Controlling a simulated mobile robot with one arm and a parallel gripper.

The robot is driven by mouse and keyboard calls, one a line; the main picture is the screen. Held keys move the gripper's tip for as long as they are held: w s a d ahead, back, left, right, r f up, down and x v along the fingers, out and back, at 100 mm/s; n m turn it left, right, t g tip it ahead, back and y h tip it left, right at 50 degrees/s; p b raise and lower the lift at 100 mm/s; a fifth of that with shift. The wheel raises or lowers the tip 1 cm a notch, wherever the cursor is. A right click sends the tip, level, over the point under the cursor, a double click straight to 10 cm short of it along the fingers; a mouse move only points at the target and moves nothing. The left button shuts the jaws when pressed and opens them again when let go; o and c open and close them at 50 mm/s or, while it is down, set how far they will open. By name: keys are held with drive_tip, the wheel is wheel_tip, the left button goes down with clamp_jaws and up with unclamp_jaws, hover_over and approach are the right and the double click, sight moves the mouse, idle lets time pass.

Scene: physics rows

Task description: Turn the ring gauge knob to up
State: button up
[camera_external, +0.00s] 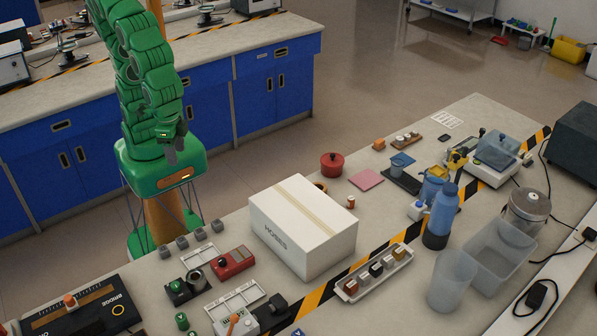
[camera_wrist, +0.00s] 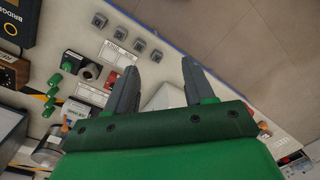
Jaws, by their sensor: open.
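I cannot tell for sure which item is the ring gauge knob. A red box with a round black knob (camera_external: 222,262) stands on the bench; its red side shows in the wrist view (camera_wrist: 111,79). Knob directions are too small to read. My gripper (camera_external: 172,152) is open and empty, beyond the bench's far edge, away from these items. Its two fingers show in the wrist view (camera_wrist: 157,72).
A tall white box (camera_external: 304,228) stands right of the red box. Small grey cubes (camera_external: 182,242) line the far edge. A black BRIDGE panel (camera_external: 85,312) lies at the left. A tray of small blocks (camera_external: 375,272), a blue bottle (camera_external: 441,215) and clear bins stand further right.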

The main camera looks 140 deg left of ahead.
drive_tip(key=w+d+f+n, duration=0.3)
drive_tip(key=w, duration=0.4)
drive_tip(key=w+d+f+n, duration=0.2)
drive_tip(key=w+d+f, duration=0.2)
drive_tip(key=w, duration=0.4)
drive_tip(key=n, duration=0.4)
hover_over(175, 284)
drive_tip(key=shift+t, duration=0.4)
wheel_tip(175, 284, down, 8)
drive_tip(key=shift+r, duration=0.15)
drive_tip(key=shift+f, duration=4)
clamp_jaws()
